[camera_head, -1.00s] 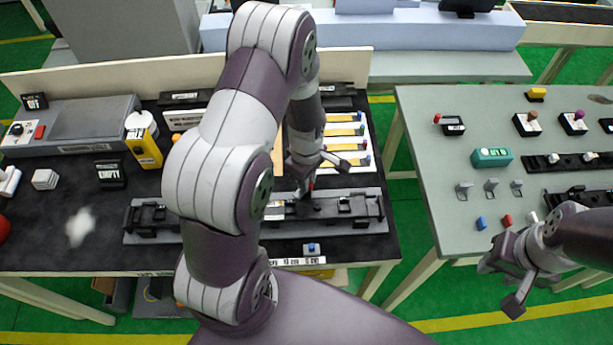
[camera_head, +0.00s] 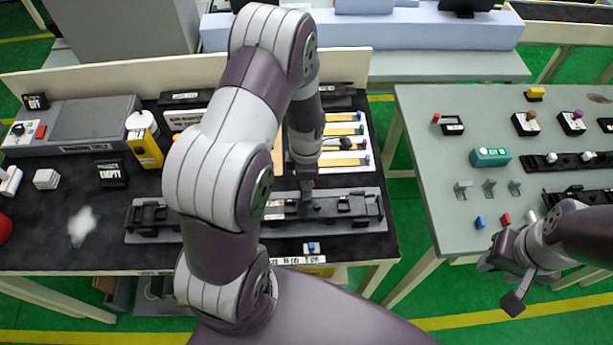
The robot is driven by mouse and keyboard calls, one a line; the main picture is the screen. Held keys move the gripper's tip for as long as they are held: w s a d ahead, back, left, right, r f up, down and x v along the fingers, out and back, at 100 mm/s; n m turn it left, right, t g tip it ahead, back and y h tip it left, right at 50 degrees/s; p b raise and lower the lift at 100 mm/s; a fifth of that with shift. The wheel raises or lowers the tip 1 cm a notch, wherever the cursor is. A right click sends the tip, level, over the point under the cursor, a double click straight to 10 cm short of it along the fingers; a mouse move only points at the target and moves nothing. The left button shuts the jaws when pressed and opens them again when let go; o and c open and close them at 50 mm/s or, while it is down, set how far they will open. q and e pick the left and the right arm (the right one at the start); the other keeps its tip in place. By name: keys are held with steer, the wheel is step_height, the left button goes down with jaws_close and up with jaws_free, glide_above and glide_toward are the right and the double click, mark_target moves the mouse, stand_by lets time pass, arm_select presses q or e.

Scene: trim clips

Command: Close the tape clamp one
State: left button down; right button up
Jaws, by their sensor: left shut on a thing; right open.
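A long grey fixture (camera_head: 371,225) with black clamp parts lies along the front of the dark left table. My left arm crosses in front of its middle and hides part of it. My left gripper (camera_head: 306,197) points down at the fixture, right of my arm. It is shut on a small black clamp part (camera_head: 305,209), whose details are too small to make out. More black clamp parts show at the right (camera_head: 345,205) and at the left (camera_head: 150,214) of the fixture. My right gripper (camera_head: 503,280) is open and empty, in front of the grey right table.
Strips with coloured ends (camera_head: 345,162) lie behind the fixture. A yellow bottle (camera_head: 146,150) and a black box marked EMPTY (camera_head: 111,173) stand at the left. The right table (camera_head: 430,130) carries small switches and a teal box (camera_head: 491,157). A gap separates the tables.

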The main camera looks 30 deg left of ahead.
arm_select(q)
steer(key=shift+w+r+n, duration=0.1)
steer(key=shift+n, duration=0.2)
steer(key=c, duration=1.2)
jaws_free()
steer(key=shift+o, duration=0.4)
step_height(320, 180, up, 13)
steer(key=b, duration=0.2)
steer(key=shift+f, duration=0.2)
